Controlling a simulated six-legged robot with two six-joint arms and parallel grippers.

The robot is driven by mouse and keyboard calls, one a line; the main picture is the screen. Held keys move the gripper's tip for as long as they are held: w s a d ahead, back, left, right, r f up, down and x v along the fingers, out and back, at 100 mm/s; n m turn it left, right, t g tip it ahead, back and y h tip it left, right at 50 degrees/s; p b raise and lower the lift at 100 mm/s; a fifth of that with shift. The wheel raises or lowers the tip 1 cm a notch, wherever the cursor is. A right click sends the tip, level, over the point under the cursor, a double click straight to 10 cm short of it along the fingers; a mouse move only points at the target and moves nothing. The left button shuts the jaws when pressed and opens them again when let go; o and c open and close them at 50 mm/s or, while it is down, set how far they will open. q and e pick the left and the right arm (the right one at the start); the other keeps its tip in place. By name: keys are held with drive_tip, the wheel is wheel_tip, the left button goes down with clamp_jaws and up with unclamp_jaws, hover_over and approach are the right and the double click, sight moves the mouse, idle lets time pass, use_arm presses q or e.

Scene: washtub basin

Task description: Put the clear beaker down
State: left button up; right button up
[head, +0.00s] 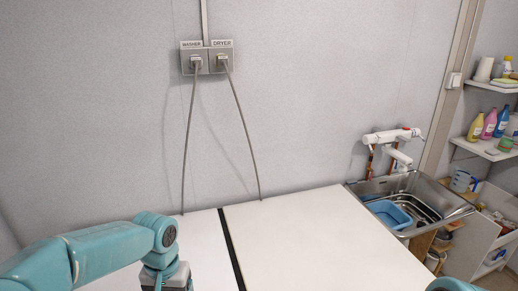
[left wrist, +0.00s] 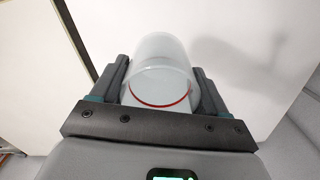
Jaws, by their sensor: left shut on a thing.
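The clear beaker (left wrist: 158,65) is a see-through cylinder with a red line round it, seen in the left wrist view. My left gripper (left wrist: 160,88) is shut on it, with one finger at each side. White surface shows behind the beaker; I cannot tell whether the beaker touches it. In the head view my left arm comes in from the lower left over the white tops, and its gripper and the beaker are out of the picture. Only a bit of my right arm shows at the bottom edge, and its gripper is not in view.
Two white tops (head: 310,235), split by a dark gap (head: 231,250), stand against the grey wall and look clear. A steel sink (head: 425,190) with a blue basin (head: 389,214) is at the right. Two cables (head: 243,125) hang from the wall outlets (head: 207,58).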

use_arm(q)
drive_tip(key=s+f, duration=0.1)
drive_tip(key=f, duration=0.2)
drive_tip(key=s+f+b, duration=0.1)
drive_tip(key=f, duration=0.1)
drive_tip(key=shift+s+d+f, duration=0.1)
drive_tip(key=shift+s+f, duration=0.2)
drive_tip(key=shift+d+f, duration=0.15)
drive_tip(key=shift+w, duration=0.15)
use_arm(e)
wheel_tip(320, 180, down, 2)
drive_tip(key=shift+f, duration=0.15)
